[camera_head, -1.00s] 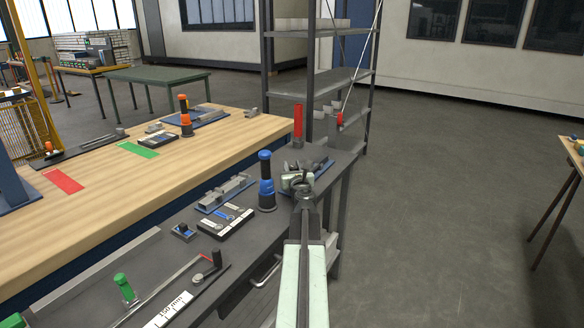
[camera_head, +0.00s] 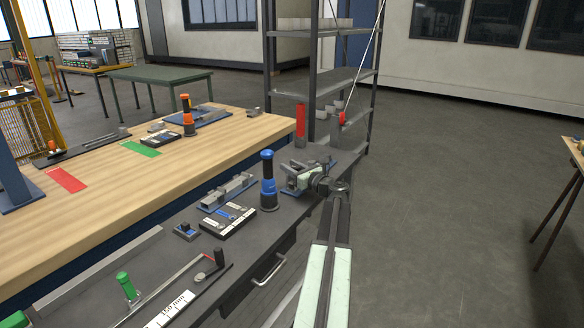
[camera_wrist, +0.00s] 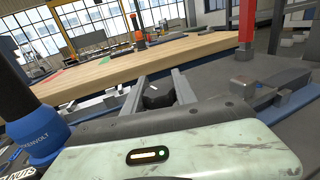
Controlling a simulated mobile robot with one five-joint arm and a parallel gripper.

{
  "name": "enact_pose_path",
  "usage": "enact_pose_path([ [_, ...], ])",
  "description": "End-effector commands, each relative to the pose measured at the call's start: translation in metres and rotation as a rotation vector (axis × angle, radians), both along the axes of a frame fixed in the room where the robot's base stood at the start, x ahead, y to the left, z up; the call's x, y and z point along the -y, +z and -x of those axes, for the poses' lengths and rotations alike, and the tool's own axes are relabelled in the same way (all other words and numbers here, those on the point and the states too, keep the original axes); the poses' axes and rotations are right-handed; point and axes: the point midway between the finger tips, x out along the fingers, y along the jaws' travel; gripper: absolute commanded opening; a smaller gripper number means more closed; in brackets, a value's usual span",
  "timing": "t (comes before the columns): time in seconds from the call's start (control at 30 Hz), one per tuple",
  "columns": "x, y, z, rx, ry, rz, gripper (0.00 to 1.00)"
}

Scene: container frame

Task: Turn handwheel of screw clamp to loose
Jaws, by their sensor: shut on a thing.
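The screw clamp (camera_head: 297,173) is a grey metal block on a blue base plate at the right end of the dark bench. My gripper (camera_head: 322,183) is at the clamp's right side, reached by my pale green arm. In the wrist view my gripper's two grey fingers (camera_wrist: 156,88) stand on either side of the dark handwheel (camera_wrist: 158,96) and are shut on it. The pale green gripper body hides the lower part of that view. In the head view the gripper partly covers the handwheel, so its turn angle cannot be told.
A blue and black bottle-like tool (camera_head: 268,182) stands left of the clamp, and a red post (camera_head: 301,122) stands behind it. A grey shelf rack (camera_head: 335,85) rises beyond the bench end.

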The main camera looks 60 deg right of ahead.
Motion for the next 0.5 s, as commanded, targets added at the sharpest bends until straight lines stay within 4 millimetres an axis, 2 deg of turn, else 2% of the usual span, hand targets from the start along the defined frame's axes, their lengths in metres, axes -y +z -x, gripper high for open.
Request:
enact_pose_path([
  [0.03,0.004,0.0,0.0,0.0,0.04,0.0,0.0],
  [0.5,-0.01,0.0,-0.003,0.0,0.489,0.0,0.0],
])
